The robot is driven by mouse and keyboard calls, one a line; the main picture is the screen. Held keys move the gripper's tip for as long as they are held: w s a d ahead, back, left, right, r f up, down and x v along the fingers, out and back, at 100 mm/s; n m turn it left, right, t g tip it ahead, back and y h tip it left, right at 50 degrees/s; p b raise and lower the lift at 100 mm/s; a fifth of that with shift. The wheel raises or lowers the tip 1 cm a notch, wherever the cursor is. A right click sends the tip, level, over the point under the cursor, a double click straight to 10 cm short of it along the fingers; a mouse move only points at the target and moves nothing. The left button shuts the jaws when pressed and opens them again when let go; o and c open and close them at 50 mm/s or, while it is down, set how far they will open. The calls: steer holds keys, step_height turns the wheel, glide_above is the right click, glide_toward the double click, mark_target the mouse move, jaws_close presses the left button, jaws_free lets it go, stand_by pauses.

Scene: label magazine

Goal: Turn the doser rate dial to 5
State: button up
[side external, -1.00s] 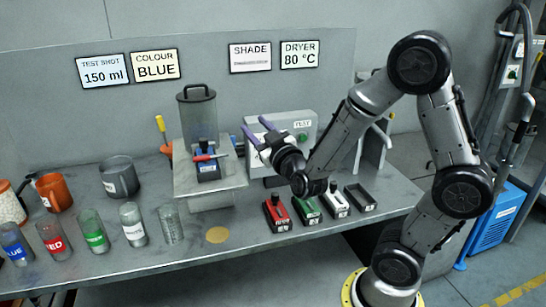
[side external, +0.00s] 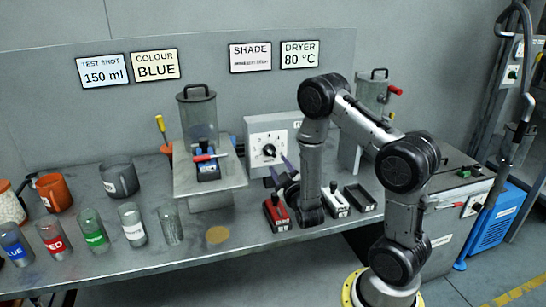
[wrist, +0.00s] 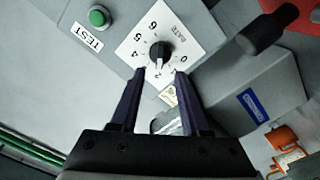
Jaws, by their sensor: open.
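The doser rate dial is a black knob (wrist: 160,54) on a white RATE plate (wrist: 188,36) with numbers round it. In the wrist view its pale mark seems to point down, near the 2; the 5 is at its upper left. In the side view the knob (side external: 269,150) is on the front of a grey box (side external: 254,128). My gripper (wrist: 160,73) is open and empty, its two purple fingers just short of the knob, one to each side in the wrist view. In the side view my gripper (side external: 279,168) is low in front of the box, partly hidden by my arm.
A green TEST button (wrist: 98,16) is beside the dial plate. The clear hopper (side external: 198,115) on its stand is left of the box. Red (side external: 276,213) and white (side external: 335,200) label holders and an empty black tray (side external: 361,198) are in front.

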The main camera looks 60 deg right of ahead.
mark_target(271, 153)
steer(key=x, duration=0.7)
jaws_close()
